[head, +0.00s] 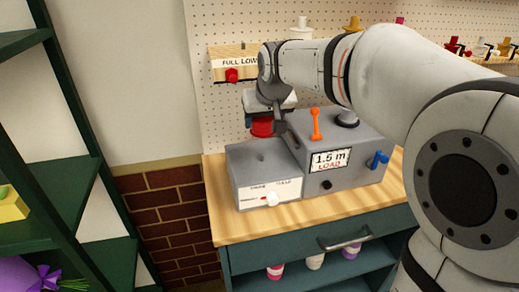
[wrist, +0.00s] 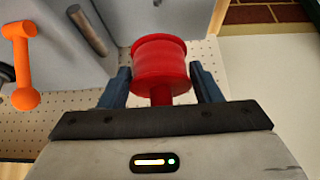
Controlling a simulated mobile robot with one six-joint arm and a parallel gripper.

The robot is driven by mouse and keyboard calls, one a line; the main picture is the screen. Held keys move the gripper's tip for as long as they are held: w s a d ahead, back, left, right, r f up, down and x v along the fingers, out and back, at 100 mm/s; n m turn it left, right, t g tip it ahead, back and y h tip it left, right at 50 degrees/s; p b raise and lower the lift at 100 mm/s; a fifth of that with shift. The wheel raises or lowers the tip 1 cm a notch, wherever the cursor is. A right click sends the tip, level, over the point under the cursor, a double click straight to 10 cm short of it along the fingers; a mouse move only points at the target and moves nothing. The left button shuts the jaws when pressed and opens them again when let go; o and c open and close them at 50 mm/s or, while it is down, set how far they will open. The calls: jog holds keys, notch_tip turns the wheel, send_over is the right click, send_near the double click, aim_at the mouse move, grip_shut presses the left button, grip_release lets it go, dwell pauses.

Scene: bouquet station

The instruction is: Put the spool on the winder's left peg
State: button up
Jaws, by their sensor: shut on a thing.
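My gripper (head: 264,112) is shut on a red spool (head: 262,127), which hangs below it above the winder's low left block. In the wrist view the red spool (wrist: 160,62) sits between the two dark fingers (wrist: 162,88). The winder (head: 345,155) is a grey machine with a "1.5 m LOAD" label and an orange lever (head: 315,124). A small nub (head: 261,157) shows on top of its low left block, below the spool and apart from it. A grey rod (wrist: 88,30) shows left of the spool in the wrist view; I cannot tell which peg it is.
The winder stands on a wooden-topped cabinet (head: 228,225) with a blue crank (head: 377,160) at its right side. Green shelves (head: 75,215) stand at the left.

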notch_tip(320, 180, down, 9)
jog(key=shift+s, duration=0.1)
dwell(0.3)
jog(key=shift+f+b, duration=0.2)
jog(key=shift+b, duration=0.15)
jog(key=o, duration=1)
jog(key=shift+r, duration=0.1)
